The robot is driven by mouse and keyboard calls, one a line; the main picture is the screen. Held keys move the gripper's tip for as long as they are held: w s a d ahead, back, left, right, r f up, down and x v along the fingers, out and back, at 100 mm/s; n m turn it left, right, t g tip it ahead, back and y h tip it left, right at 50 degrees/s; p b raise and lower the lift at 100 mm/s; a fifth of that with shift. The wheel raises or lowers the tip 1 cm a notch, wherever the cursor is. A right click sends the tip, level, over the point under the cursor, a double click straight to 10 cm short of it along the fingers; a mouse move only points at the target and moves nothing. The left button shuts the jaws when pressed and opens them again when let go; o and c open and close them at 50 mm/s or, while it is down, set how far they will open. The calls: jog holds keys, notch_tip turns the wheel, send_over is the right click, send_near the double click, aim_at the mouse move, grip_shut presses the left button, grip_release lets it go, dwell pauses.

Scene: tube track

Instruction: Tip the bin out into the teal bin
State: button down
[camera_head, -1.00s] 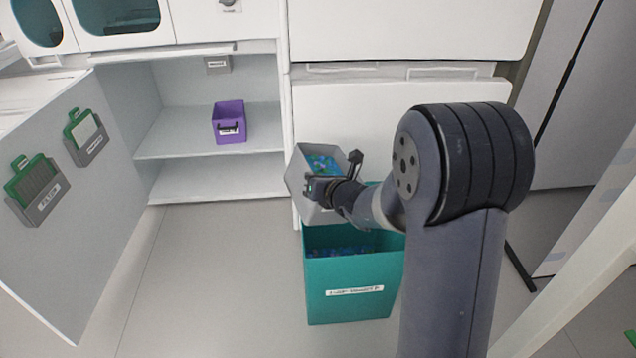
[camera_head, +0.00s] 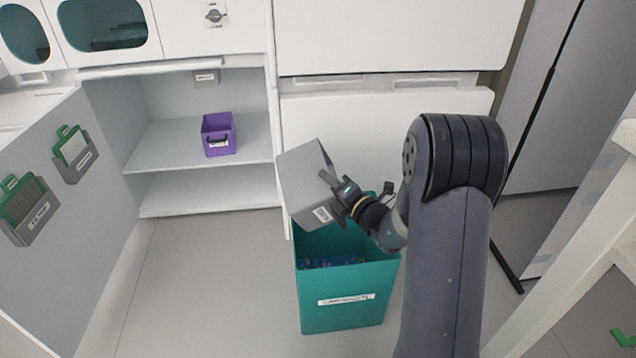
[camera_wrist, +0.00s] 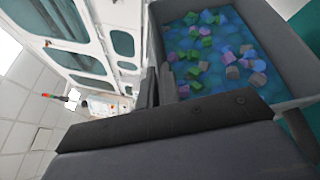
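The grey bin (camera_head: 303,184) is held above the teal bin (camera_head: 345,284) in the head view, tilted, with its labelled side towards the camera. My gripper (camera_head: 338,192) is shut on the bin's near right wall. In the wrist view the grey bin (camera_wrist: 272,62) shows several small blue, green, purple and grey pieces (camera_wrist: 210,50) inside it. The teal bin stands upright on the floor with a white label on its front. Dark blue pieces (camera_head: 335,262) show inside it. Part of its rim is hidden by the grey bin and my arm.
An open white cabinet with a purple bin (camera_head: 218,134) on its shelf stands at the left. Its open door (camera_head: 50,200) carries grey and green holders. A white drawer front is behind the bins. A white frame (camera_head: 590,230) rises at the right. The floor at the left is clear.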

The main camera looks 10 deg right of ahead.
jog(key=d+m+t+h, duration=0.2)
jog(key=d+m+t, duration=0.4)
jog(key=d+m, duration=0.4)
jog(key=shift+d+f+m+h+b, duration=0.25)
jog(key=shift+f+m+h, duration=0.2)
jog(key=shift+m, duration=0.75)
dwell(3.0)
